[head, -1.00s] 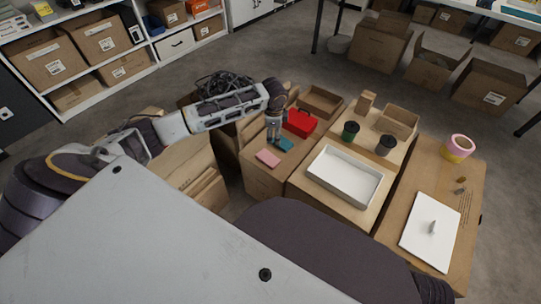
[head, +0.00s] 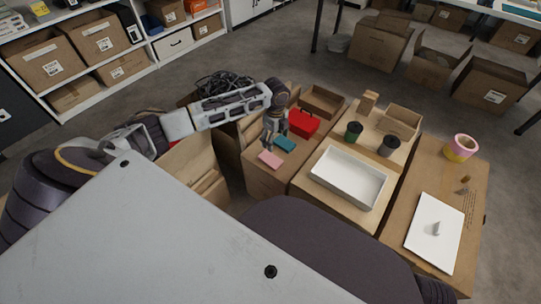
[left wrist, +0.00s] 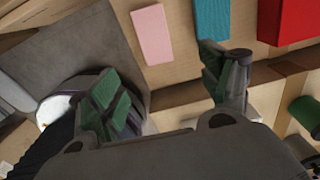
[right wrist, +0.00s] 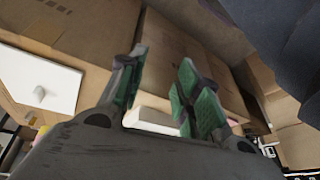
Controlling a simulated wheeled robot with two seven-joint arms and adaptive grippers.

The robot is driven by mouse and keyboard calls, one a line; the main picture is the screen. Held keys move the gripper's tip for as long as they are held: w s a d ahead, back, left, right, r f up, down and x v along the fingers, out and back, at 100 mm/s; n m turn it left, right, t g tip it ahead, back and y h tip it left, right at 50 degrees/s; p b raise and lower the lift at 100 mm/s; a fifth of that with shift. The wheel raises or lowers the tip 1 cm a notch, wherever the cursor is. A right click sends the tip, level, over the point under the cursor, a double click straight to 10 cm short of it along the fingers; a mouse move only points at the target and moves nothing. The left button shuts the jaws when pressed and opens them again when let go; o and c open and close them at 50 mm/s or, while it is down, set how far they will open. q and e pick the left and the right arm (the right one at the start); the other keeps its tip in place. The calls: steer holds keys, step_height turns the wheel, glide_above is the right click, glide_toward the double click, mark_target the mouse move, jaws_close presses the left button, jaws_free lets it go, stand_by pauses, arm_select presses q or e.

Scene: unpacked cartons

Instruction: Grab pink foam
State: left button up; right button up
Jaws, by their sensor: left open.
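The pink foam (head: 270,159) is a flat block lying on a carton's top, at its near edge in the head view. It also shows at the top of the left wrist view (left wrist: 152,33). A teal block (head: 284,145) lies just beyond it, to its right. My left gripper (head: 268,143) is above the carton, pointing down just behind the pink foam. In the left wrist view its fingers (left wrist: 168,84) are apart and empty, with the foam ahead of the gap. My right gripper (right wrist: 160,84) shows only in the right wrist view, open with nothing between its fingers.
A red box (head: 303,123) stands behind the teal block. Open cartons stand left of the foam's carton.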

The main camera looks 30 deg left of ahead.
stand_by(0.5)
arm_select(q)
steer(key=b, duration=0.3)
glide_above(274, 160)
step_height(274, 160, down, 8)
steer(key=shift+d+r, duration=0.1)
steer(key=shift+f, duration=0.4)
arm_select(e)
step_height(274, 160, down, 7)
steer(key=w+a+t+y, duration=0.1)
steer(key=a, duration=0.1)
arm_select(q)
steer(key=shift+f, duration=0.15)
